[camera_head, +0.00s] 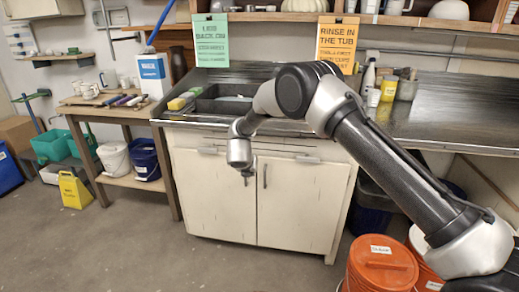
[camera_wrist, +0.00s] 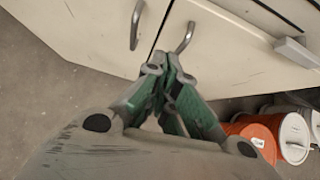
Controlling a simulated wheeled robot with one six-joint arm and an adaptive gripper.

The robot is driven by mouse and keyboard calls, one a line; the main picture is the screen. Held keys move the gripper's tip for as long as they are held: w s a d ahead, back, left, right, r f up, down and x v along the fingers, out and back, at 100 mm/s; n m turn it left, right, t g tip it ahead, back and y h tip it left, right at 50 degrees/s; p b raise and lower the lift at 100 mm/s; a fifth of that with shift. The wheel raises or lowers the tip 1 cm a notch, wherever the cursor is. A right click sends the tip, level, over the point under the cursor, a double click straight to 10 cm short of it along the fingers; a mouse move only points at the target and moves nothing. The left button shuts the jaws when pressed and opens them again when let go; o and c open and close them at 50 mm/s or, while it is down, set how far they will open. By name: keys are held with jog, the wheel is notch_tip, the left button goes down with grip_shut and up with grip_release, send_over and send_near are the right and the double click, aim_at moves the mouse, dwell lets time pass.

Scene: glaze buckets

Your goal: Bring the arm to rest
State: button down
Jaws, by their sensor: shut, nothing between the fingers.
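My gripper (camera_head: 247,175) hangs pointing down in front of the white sink cabinet (camera_head: 210,195) in the head view. In the wrist view my gripper (camera_wrist: 168,60) is shut with its green-sided fingers together and nothing between them. The cabinet's door handles (camera_wrist: 181,38) show just past the fingertips; I cannot tell whether anything touches. My arm reaches in from the lower right, bent at the elbow above the counter.
An orange lidded bucket (camera_head: 382,265) stands at the lower right. A wooden side table (camera_head: 115,110) holds mugs and tools, with white and blue buckets beneath. A yellow floor sign (camera_head: 74,190) stands at left. The floor (camera_head: 130,250) before the cabinet is clear.

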jog(key=s+a+f+n+g+y, duration=0.25)
jog(key=s+a+n+y, duration=0.2)
jog(key=n, duration=0.95)
jog(key=s+d+r+n+g+y, duration=0.1)
jog(key=s+d+r+n+y, duration=0.15)
jog(key=s+r+n, duration=0.35)
jog(key=s+d+r+n+h, duration=0.2)
jog(key=s+d+r+n, duration=0.3)
jog(key=s+d+r, duration=0.5)
jog(key=s+d+r+n+h, duration=0.2)
jog(key=s+d+r+n, duration=0.4)
jog(key=s+d+r, duration=0.4)
jog(key=s+d+r+n+g+h, duration=0.1)
jog(key=s+d+r+n, duration=0.4)
jog(key=s+d+r, duration=0.5)
jog(key=s+d, duration=0.3)
jog(key=d, duration=0.5)
jog(key=s+d+h, duration=0.1)
jog(key=s+d, duration=0.3)
jog(key=d, duration=0.5)
jog(key=shift+s+d+r+n, duration=0.15)
jog(key=shift+s+r+n, duration=0.05)
jog(key=shift+r+n, duration=0.1)
